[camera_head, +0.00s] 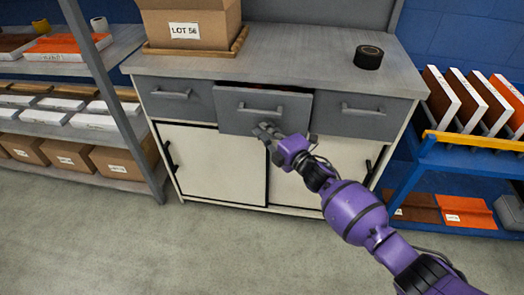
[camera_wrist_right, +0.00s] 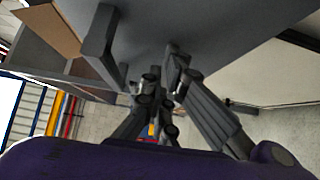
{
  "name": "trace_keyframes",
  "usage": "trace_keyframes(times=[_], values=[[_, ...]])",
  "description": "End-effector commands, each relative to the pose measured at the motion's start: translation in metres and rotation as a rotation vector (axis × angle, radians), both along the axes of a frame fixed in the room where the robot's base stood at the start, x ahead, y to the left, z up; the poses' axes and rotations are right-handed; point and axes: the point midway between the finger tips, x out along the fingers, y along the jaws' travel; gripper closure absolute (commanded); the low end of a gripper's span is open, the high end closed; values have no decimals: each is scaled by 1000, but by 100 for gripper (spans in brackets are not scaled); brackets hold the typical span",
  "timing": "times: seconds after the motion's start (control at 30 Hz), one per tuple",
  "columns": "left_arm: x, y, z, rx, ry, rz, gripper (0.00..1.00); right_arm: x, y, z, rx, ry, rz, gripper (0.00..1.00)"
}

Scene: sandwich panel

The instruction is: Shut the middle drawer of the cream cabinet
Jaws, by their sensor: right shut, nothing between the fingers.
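The cream cabinet (camera_head: 208,168) has a row of grey drawers under its grey top. The middle drawer (camera_head: 235,118) stands pulled out past its neighbours, with a dark gap above its front. Its bar handle (camera_head: 262,111) shows, and in the right wrist view the grey drawer front (camera_wrist_right: 205,22) and handle (camera_wrist_right: 97,42) are close. My right gripper (camera_head: 265,131) is shut and empty at the lower edge of the drawer front, below the handle. Its fingers (camera_wrist_right: 163,75) also show in the wrist view. I cannot tell whether they touch the drawer. My left gripper is out of view.
The left drawer (camera_head: 160,108) and right drawer (camera_head: 385,127) sit flush. A cardboard box (camera_head: 215,35) and black tape roll (camera_head: 368,57) rest on the top. A grey shelf rack (camera_head: 120,138) stands left, a blue rack (camera_head: 455,158) right. The floor in front is clear.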

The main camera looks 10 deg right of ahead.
Motion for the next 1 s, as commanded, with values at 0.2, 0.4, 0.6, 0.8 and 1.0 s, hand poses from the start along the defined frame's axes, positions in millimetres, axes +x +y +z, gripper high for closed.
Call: trace_keyframes(times=[0.2,0.4,0.6,0.8,1.0], values=[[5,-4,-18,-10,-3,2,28,36,-11,-4,-1,0,1,100],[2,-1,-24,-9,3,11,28,52,-17,-2,-1,2,0,100],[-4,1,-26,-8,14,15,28,57,-18,1,0,-1,0,100],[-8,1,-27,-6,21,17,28,58,-19,3,0,-3,-1,100],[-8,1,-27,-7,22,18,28,58,-19,5,0,-5,-2,100]])
